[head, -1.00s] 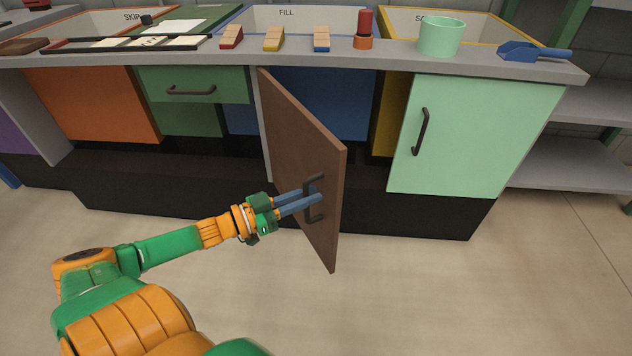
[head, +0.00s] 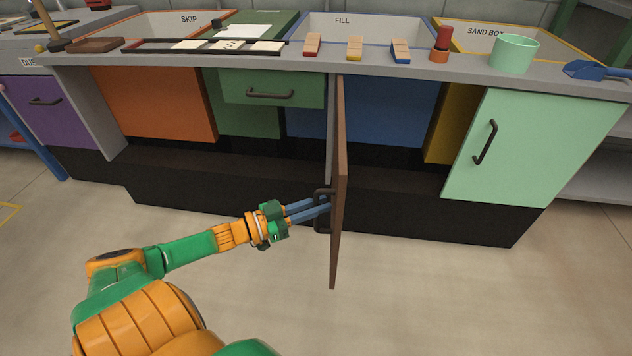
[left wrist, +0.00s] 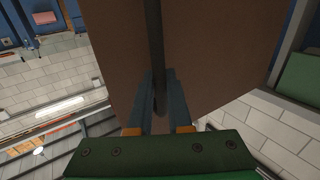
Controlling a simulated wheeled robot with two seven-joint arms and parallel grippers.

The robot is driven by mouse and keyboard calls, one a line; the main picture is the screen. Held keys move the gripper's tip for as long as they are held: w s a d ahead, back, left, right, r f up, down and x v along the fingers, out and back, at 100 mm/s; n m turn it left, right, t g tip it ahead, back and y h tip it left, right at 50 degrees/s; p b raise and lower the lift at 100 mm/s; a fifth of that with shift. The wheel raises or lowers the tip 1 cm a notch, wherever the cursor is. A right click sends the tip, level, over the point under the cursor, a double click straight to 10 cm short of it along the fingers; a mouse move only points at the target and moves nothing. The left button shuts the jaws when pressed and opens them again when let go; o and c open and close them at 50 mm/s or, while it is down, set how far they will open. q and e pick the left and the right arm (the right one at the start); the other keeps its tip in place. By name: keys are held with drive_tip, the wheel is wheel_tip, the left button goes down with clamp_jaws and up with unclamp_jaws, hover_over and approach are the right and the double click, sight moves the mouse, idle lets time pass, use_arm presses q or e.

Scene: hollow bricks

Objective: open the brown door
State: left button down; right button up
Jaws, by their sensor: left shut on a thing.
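The brown door (head: 341,170) stands swung out from the counter front and shows almost edge-on in the head view. Its dark bar handle (head: 321,210) is on the face turned to the left. My left gripper (head: 326,205) is shut on the handle, with its blue fingers reaching in from the left. In the left wrist view the brown door (left wrist: 210,50) fills the middle, and the dark handle (left wrist: 156,60) runs between the two fingers (left wrist: 160,100). My right gripper is in neither view.
A mint green door (head: 540,140) with a dark handle is shut to the right. The counter (head: 400,75) carries wooden blocks, a mint cup (head: 514,54) and a blue scoop (head: 597,70). The floor in front is clear.

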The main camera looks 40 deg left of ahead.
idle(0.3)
use_arm(q)
drive_tip(key=c, duration=0.8)
unclamp_jaws()
drive_tip(key=shift+c, duration=0.2)
drive_tip(key=p+v, duration=0.2)
drive_tip(key=v, duration=0.5)
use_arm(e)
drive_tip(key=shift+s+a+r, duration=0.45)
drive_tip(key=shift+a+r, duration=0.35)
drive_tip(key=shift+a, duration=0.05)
use_arm(q)
drive_tip(key=shift+s, duration=0.1)
